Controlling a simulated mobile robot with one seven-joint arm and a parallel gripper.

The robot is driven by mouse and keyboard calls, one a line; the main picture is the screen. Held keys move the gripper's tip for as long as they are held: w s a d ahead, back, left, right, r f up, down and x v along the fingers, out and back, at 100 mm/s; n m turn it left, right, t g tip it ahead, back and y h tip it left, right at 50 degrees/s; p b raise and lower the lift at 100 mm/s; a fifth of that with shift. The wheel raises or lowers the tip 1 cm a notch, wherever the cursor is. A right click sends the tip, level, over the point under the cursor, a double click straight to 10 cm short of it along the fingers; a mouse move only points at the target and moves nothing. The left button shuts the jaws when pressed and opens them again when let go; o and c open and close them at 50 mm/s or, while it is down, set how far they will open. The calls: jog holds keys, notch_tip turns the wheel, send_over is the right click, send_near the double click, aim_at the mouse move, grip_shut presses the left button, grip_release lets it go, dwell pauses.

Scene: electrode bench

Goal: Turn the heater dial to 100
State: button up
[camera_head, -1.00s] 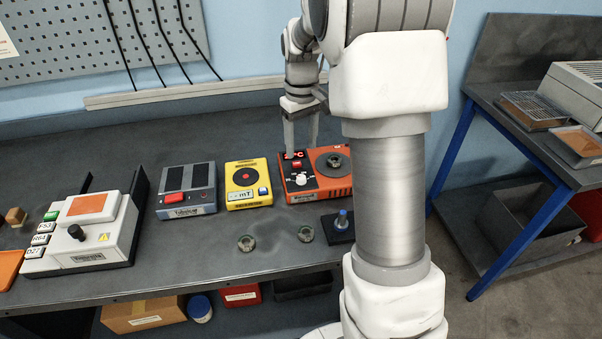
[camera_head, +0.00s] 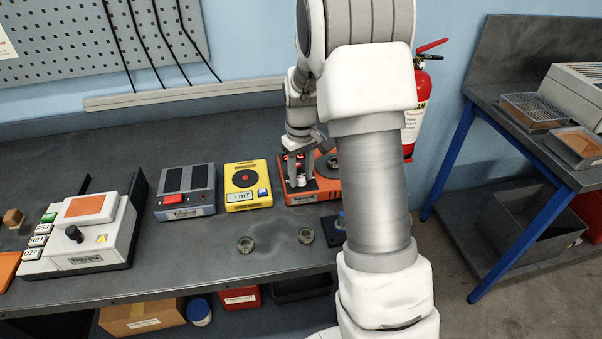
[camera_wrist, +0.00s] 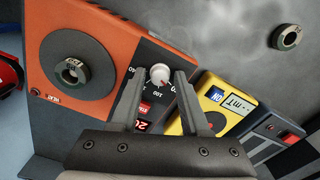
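The heater is an orange box (camera_head: 328,190) at the right of the row of devices. It also fills the upper left of the wrist view (camera_wrist: 112,30). Its white dial (camera_wrist: 160,75) sits on a black panel with printed numbers. A red button and a lit red display (camera_wrist: 141,126) lie nearer my gripper, the display partly hidden. My gripper (camera_wrist: 160,77) is open, with one finger on each side of the dial and a visible gap to it. In the head view my gripper (camera_head: 299,184) is down at the panel and covers most of it.
A dark round hotplate (camera_wrist: 77,65) bearing a metal ring is beside the dial. A yellow meter (camera_head: 247,185) and a grey device (camera_head: 186,190) stand to the left. My arm hides the right bench end.

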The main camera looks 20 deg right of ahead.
grip_shut()
jog(key=m, duration=0.4)
jog(key=shift+m, duration=0.3)
jog(key=shift+m+p, duration=0.55)
jog(key=shift+m, duration=1.45)
jog(key=shift+o, duration=1.8)
grip_release()
